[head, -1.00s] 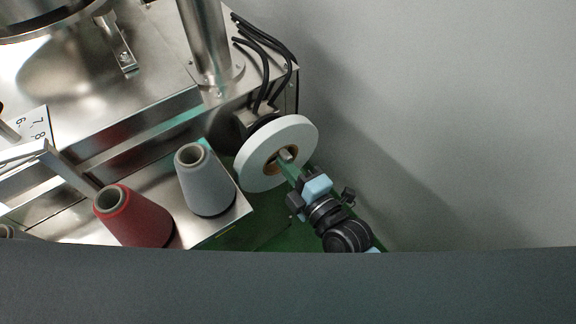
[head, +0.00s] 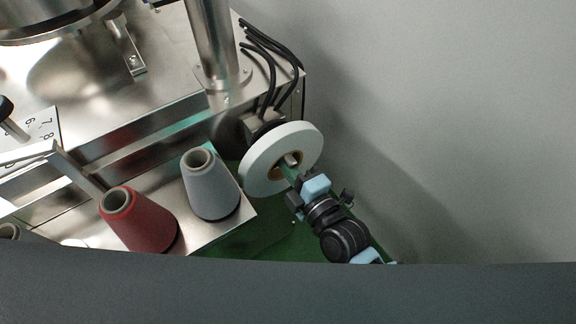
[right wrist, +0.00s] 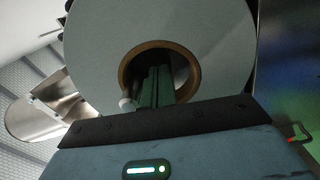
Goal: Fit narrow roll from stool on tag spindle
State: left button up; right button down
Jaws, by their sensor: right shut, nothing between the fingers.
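A narrow white roll (head: 256,171) with a brown core stands on edge at the machine's right side, in front of a dark round part. It also shows large in the right wrist view (right wrist: 100,70). My right gripper (head: 291,169) points at the core from the lower right. Its green fingers (right wrist: 157,88) are shut with nothing between them and appear in front of or inside the core opening. A pale end piece (head: 292,160) shows in the core; I cannot tell whether it is the spindle or a fingertip. The stool and my left gripper are not in view.
A grey cone spool (head: 211,187) and a red cone spool (head: 138,222) stand on a metal shelf (head: 236,221) left of the roll. Black cables (head: 268,70) hang above it. A plain grey wall (head: 440,130) is on the right.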

dwell(0.5)
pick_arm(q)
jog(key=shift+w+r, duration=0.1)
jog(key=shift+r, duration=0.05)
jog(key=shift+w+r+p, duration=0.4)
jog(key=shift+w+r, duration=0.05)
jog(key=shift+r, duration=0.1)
pick_arm(e)
jog(key=v, duration=0.2)
jog(key=shift+s+d, duration=0.2)
jog(key=shift+s, duration=0.1)
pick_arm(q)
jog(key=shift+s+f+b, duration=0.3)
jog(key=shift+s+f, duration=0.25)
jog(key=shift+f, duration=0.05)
pick_arm(e)
jog(key=v, duration=0.8)
